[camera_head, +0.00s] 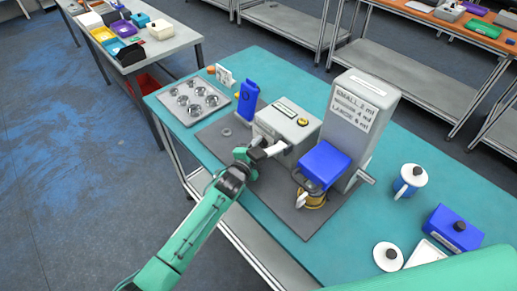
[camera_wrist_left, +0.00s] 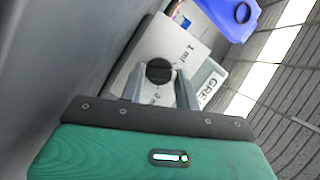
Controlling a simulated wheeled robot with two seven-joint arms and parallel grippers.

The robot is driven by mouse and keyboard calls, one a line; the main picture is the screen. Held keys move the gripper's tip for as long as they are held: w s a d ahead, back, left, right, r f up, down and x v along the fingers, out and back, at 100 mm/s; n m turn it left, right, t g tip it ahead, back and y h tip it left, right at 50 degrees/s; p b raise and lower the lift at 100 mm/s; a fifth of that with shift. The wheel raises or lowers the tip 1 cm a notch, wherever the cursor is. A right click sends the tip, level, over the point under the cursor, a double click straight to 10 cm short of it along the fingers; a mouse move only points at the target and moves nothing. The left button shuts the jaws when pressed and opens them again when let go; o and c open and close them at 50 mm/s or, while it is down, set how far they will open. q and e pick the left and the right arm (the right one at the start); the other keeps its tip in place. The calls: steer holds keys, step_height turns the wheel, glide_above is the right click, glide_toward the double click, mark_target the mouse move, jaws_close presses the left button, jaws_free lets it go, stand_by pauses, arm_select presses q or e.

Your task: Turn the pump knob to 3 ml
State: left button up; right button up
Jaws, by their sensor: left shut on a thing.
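My left gripper (camera_head: 272,151) is at the pump's near side. In the wrist view its fingers (camera_wrist_left: 160,86) are on either side of the knob, shut on it. The knob's pointer direction is not clear. The knob is hidden in the head view. My right gripper is out of view.
A tall grey machine (camera_head: 365,110) with a size label and a blue head (camera_head: 325,161) stands to the right. A white-and-blue mug (camera_head: 410,178) and a blue container (camera_head: 453,232) stand at right.

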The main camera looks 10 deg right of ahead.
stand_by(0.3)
arm_select(q)
steer(key=o, duration=0.9)
steer(key=shift+o, duration=0.2)
steer(key=b+v, duration=0.3)
steer(key=v, duration=1)
steer(key=shift+s+a+r, duration=0.1)
steer(key=shift+s+a, duration=0.1)
steer(key=shift+s, duration=0.15)
